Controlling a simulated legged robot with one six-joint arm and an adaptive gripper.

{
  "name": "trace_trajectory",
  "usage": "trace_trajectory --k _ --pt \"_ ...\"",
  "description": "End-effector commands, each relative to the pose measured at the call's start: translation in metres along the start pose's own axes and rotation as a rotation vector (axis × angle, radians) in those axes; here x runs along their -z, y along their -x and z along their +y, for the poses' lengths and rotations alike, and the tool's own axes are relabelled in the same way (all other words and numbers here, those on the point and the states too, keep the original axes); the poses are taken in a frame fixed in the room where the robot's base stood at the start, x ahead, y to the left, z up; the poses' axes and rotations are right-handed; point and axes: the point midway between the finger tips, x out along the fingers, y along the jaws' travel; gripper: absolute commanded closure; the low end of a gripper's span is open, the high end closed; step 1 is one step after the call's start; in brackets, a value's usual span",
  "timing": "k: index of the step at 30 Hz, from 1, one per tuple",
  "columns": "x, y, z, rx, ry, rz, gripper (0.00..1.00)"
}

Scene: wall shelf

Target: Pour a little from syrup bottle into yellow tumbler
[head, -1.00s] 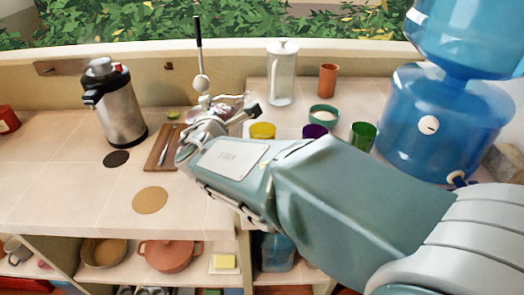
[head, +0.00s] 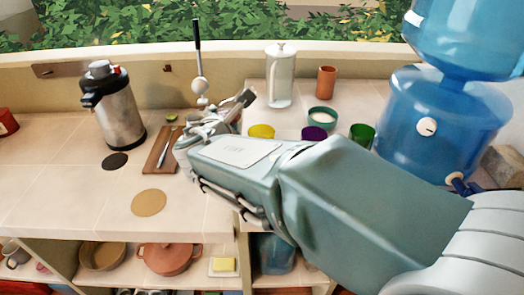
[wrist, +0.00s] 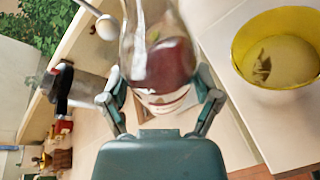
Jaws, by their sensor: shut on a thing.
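My gripper (wrist: 162,92) is shut on a clear glass bottle (wrist: 160,55) holding dark red syrup, with a pale label band low on it. The wrist view is tilted and the bottle's top runs out of the frame. In the head view my gripper (head: 215,122) mostly hides the bottle. The yellow tumbler (head: 261,131) stands on the counter just right of my gripper. It also shows large in the wrist view (wrist: 244,60), to the right of the bottle and apart from it. A small brown patch shows inside the tumbler; I cannot tell whether it is syrup.
Purple (head: 314,133) and green (head: 361,135) tumblers and a teal bowl (head: 322,117) stand right of the yellow one. A glass press (head: 280,75) and terracotta cup (head: 326,81) are behind. A board (head: 161,151), steel flask (head: 117,110) and blue water dispenser (head: 432,130) flank the area.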

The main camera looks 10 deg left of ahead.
Motion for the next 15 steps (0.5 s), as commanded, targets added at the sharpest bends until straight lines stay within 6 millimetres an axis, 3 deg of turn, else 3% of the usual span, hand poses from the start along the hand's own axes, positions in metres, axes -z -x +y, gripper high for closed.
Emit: trace_trajectory --k 15 --pt "-0.019 0.008 -0.021 0.134 0.324 -0.001 0.80"
